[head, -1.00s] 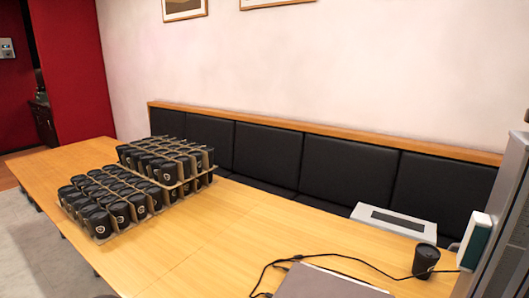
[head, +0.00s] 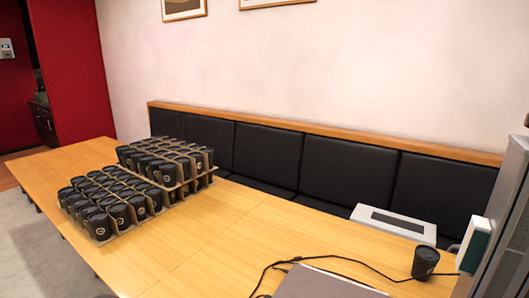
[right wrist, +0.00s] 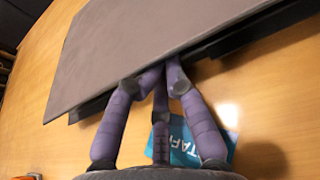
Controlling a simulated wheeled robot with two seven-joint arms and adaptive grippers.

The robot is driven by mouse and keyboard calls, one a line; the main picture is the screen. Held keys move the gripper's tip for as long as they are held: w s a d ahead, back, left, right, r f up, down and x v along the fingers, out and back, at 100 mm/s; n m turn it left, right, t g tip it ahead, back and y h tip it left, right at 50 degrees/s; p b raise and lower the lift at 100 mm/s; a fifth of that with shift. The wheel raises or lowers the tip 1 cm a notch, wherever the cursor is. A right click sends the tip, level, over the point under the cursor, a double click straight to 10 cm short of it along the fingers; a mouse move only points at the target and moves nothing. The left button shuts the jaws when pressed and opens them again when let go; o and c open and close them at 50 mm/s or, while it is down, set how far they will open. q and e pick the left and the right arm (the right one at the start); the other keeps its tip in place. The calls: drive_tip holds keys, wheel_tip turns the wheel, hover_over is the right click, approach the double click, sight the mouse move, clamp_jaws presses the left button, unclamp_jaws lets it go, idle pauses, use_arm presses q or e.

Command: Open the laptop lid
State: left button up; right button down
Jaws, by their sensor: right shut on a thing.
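The laptop shows as a grey flat panel (head: 325,284) at the bottom edge of the head view, cut off by the frame. In the right wrist view its grey lid (right wrist: 150,45) fills the upper part, with dark parts below its edge. My right gripper (right wrist: 160,78) has purple fingers drawn together at the lid's near edge. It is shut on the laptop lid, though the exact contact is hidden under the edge. My left gripper is in neither view.
A teal card with lettering (right wrist: 185,140) lies on the wooden table below my fingers. A black cup (head: 425,263), a black cable (head: 350,261) and a grey-white box (head: 393,223) are near the laptop. Stacked trays of black cups (head: 140,185) stand left. The table middle is clear.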

drive_tip(key=shift+w+r+p, duration=0.1)
drive_tip(key=shift+r+p, duration=0.65)
drive_tip(key=shift+r, duration=0.5)
drive_tip(key=shift+r, duration=0.2)
drive_tip(key=shift+w+d+r+p, duration=0.1)
drive_tip(key=shift+w+r+p, duration=0.15)
drive_tip(key=shift+r+p, duration=0.4)
drive_tip(key=shift+w+d+r+p, duration=0.15)
drive_tip(key=shift+w+r+p, duration=0.2)
drive_tip(key=shift+r, duration=0.55)
drive_tip(key=shift+w+d+r+p, duration=0.1)
drive_tip(key=shift+w+r+p, duration=0.05)
drive_tip(key=shift+r+p, duration=0.5)
drive_tip(key=shift+r, duration=0.1)
drive_tip(key=s+a, duration=0.3)
drive_tip(key=s, duration=0.2)
drive_tip(key=shift+s, duration=0.2)
drive_tip(key=shift+p, duration=0.35)
